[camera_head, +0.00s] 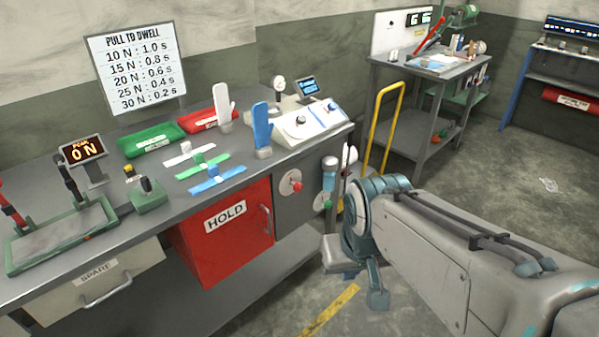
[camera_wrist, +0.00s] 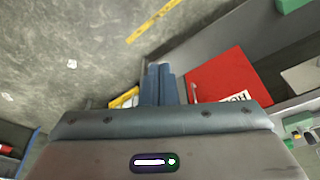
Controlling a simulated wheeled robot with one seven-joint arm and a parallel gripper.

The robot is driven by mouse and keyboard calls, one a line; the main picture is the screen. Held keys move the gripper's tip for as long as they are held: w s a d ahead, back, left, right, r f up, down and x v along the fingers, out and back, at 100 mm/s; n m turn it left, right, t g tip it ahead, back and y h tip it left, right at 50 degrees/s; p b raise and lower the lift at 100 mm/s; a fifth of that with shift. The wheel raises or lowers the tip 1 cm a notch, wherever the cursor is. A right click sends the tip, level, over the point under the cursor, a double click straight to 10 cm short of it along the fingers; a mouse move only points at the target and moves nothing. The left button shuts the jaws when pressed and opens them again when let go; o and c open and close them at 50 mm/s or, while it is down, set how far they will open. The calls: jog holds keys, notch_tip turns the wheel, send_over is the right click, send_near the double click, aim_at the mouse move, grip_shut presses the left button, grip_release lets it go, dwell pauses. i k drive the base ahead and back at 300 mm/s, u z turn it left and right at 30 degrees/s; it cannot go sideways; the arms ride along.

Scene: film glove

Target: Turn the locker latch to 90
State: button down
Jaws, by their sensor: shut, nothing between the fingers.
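The red locker (camera_head: 222,232) marked HOLD sits under the bench, with an upright grey handle (camera_head: 266,220) on its right side. To its right, a round pale plate with a red knob (camera_head: 291,184) is on the grey panel; I cannot tell for sure whether the knob or the handle is the latch. In the wrist view the red locker (camera_wrist: 222,75) lies right of my gripper (camera_wrist: 160,68), with its label upside down. My gripper's fingers are shut together, empty and apart from the locker. The red knob does not show in the wrist view.
The bench top holds a green tray (camera_head: 150,140), a red tray (camera_head: 208,120), glove forms and a control box (camera_head: 308,120). A yellow-railed cart (camera_head: 385,110) stands behind my arm. Open floor lies right of the bench, with a yellow stripe (camera_head: 330,310).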

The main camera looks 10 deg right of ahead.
aim_at(298, 187)
jog(key=k, duration=1.3)
jog(key=z, duration=0.55)
jog(key=i, duration=0.65)
jog(key=z, duration=0.4)
jog(key=i, duration=1.05)
jog(key=u, duration=0.45)
